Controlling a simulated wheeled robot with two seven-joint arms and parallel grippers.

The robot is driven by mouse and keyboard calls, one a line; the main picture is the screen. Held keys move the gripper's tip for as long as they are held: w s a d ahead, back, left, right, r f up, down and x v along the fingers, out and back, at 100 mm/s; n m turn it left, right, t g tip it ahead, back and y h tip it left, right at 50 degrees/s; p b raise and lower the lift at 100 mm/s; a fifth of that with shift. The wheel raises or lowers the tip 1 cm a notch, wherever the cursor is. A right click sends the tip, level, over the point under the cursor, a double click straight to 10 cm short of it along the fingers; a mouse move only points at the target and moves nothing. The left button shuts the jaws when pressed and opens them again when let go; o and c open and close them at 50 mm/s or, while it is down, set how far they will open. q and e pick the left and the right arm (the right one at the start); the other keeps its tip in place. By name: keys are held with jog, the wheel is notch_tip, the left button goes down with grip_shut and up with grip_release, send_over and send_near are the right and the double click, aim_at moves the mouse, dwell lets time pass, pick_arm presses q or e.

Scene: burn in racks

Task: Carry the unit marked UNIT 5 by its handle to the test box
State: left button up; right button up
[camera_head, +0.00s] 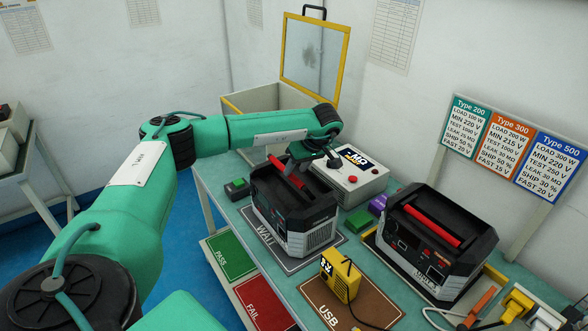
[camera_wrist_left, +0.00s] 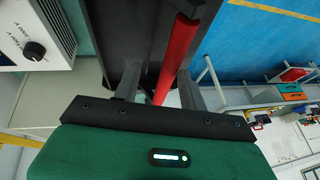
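A black and grey unit (camera_head: 300,215) with a red handle (camera_head: 288,172) stands on the WAIT mat; I see no readable number on it. A similar unit (camera_head: 430,245) with a red handle (camera_head: 432,220) stands to the right; its front label seems to read UNIT 5, but is small. My left gripper (camera_head: 300,165) is over the WAIT unit's handle. In the left wrist view the open fingers (camera_wrist_left: 160,90) straddle the red handle (camera_wrist_left: 176,55), with gaps visible. The grey box with a raised yellow-framed lid (camera_head: 315,52), apparently the test box, stands behind. My right gripper is out of view.
A white MΩ meter (camera_head: 352,178) stands close behind the WAIT unit. A yellow device (camera_head: 340,276) is on the USB mat (camera_head: 372,305) in front. Green (camera_head: 237,188) and purple (camera_head: 377,205) blocks flank the units. PASS (camera_head: 229,256) and FAIL (camera_head: 262,302) areas lie lower left.

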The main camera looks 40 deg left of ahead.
pick_arm(q)
jog(key=o, duration=0.3)
jog(key=shift+w+d, duration=0.35)
jog(key=shift+w, duration=0.35)
jog(key=o, duration=0.7)
jog(key=shift+w, duration=0.15)
jog(key=shift+o, duration=0.5)
jog(key=shift+o, duration=1.3)
jog(key=shift+a, duration=0.1)
jog(key=p+v, duration=0.3)
jog(key=v, duration=0.2)
